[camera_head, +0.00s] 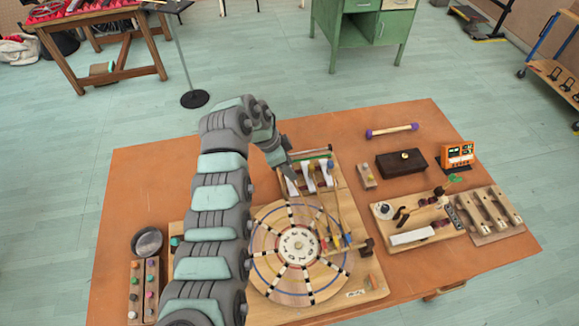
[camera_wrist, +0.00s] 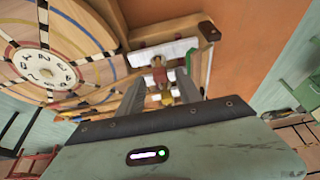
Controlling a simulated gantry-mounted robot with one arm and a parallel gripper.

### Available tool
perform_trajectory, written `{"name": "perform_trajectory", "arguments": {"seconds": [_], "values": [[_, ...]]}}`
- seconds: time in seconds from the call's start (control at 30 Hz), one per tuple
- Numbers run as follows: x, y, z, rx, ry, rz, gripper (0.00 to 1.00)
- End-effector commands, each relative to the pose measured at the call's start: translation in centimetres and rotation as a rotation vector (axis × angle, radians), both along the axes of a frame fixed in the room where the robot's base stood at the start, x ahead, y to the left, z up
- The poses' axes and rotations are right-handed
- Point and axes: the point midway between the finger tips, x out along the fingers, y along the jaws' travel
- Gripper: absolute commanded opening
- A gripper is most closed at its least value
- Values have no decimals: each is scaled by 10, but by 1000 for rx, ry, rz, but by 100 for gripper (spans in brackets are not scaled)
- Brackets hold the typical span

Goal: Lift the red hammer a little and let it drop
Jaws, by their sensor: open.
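In the wrist view, a small red hammer head (camera_wrist: 158,73) shows in front of white bars (camera_wrist: 165,53) on a wooden frame. A yellow piece (camera_wrist: 166,97) shows just below it in the picture. My gripper (camera_wrist: 158,88) is open, with one finger on each side of the red and yellow pieces; I cannot tell whether either finger touches them. In the head view, my gripper (camera_head: 288,172) is at the left end of the row of white bars (camera_head: 309,179), and the red hammer is not clearly made out there.
A round numbered wheel (camera_head: 297,270) stands close to the bars. A dark box (camera_head: 401,163), an orange display (camera_head: 457,154) and a wooden tool board (camera_head: 412,219) lie to the right. A mallet with purple ends (camera_head: 392,130) lies behind.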

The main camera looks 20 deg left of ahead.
Motion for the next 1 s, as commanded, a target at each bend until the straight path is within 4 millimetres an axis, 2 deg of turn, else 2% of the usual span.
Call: {"name": "perform_trajectory", "arguments": {"seconds": [0.13,0.4,0.9,1.0], "values": [[1,-2,-7,1,1,0,42],[2,-2,-7,2,-2,1,42],[2,-2,-7,1,-2,1,1],[2,-2,-7,1,-2,1,0]]}}
